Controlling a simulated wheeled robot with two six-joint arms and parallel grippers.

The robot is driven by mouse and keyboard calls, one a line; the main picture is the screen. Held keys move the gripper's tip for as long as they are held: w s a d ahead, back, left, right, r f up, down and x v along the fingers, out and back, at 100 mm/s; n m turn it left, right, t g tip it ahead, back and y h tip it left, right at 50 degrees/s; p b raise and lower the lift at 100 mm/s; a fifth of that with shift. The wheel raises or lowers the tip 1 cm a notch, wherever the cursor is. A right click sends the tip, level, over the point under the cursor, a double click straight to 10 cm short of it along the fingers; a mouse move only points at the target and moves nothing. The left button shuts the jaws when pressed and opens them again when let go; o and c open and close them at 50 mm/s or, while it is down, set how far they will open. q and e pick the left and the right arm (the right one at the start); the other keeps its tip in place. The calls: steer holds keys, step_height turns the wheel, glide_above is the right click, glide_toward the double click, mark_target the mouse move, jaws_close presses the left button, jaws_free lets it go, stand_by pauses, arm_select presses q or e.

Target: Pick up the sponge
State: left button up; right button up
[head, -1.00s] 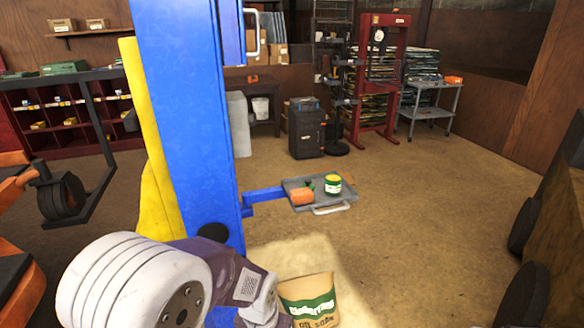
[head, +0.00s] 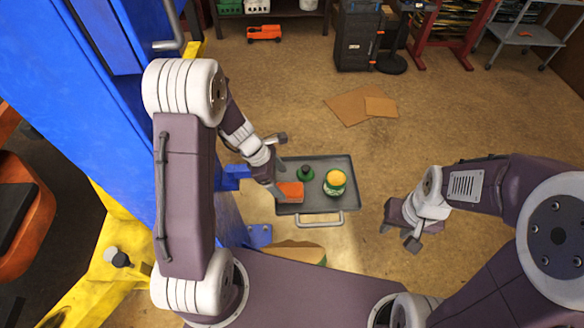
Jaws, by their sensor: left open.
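The sponge is an orange block (head: 290,192) lying at the left side of a grey tray (head: 318,166) in the head view. My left gripper (head: 277,183) is open at the tray's left edge, right beside the sponge. Its fingers are small and partly overlapped, so I cannot tell whether they touch the sponge. My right gripper (head: 388,222) hangs right of the tray, apart from it. Its jaw opening is not clear.
A green object with a dark knob (head: 305,173) and a yellow-lidded jar (head: 335,182) stand on the tray near the sponge. A blue lift post (head: 75,120) stands at the left. Flat cardboard (head: 360,104) lies on the floor behind. The floor to the right is open.

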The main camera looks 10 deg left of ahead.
mark_target(288, 190)
arm_select(q)
steer(key=shift+s+d+r, duration=0.15)
steer(key=shift+d+r, duration=0.05)
steer(key=shift+s+d+f, duration=0.1)
steer(key=shift+s+d, duration=0.05)
steer(key=shift+s, duration=0.05)
steer(key=shift+b+x, duration=0.3)
steer(key=shift+x, duration=0.75)
steer(key=shift+w+f, duration=0.15)
steer(key=shift+w, duration=0.2)
steer(key=x, duration=0.4)
steer(key=shift+f, duration=0.4)
steer(key=shift+w+f, duration=0.1)
steer(key=shift+w, duration=0.05)
steer(key=c, duration=1.5)
